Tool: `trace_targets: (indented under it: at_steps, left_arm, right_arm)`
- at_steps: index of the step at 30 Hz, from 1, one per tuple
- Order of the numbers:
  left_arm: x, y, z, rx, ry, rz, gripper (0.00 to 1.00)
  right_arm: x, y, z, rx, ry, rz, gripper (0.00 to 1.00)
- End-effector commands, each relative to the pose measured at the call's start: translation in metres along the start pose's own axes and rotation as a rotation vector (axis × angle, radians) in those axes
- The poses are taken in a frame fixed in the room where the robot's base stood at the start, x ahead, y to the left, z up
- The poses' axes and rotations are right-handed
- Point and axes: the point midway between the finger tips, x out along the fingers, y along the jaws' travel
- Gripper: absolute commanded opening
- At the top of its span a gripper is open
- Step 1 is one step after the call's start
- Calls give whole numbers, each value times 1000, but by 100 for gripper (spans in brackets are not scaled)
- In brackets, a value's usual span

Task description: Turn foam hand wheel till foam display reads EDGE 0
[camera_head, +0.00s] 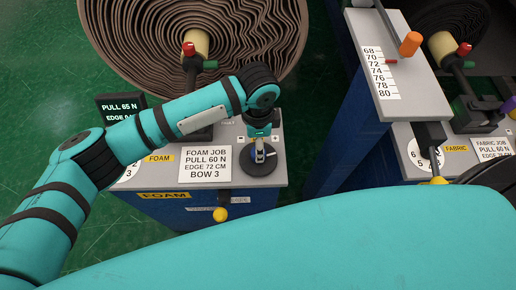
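The foam display (119,105) is a small black panel at the left. It reads PULL 65 N, with an EDGE line below whose value is partly hidden by my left arm. The foam hand wheel (247,170) is a dark disc at the right of the foam stand's top. My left gripper (260,154) points down over the wheel, its fingertips at the wheel's middle. Whether the fingers are shut on anything is too small to tell. My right arm's teal link fills the bottom; its gripper is out of view.
The foam stand (165,212) bears a job card (206,163) reading PULL 60 N, EDGE 72 CM, BOW 3. A large brown roll (140,40) stands behind. To the right are a scale post (405,75) marked 68 to 80 and the fabric stand (405,140).

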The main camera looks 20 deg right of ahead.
Motion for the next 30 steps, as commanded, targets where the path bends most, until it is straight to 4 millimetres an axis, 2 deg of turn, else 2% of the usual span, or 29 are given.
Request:
trace_targets:
  at_steps: [3,10,15,30]
  left_arm:
    - [-26,0,0,2,2,-2,63]
    - [-56,0,0,0,0,0,63]
    - [-61,0,0,0,0,0,63]
    - [-60,1,-1,-1,4,2,63]
  right_arm:
    - [0,0,0,0,0,-1,0]
    - [0,-1,0,0,1,-1,0]
    - [0,-1,0,0,0,-1,0]
    - [0,-1,0,1,0,-1,0]
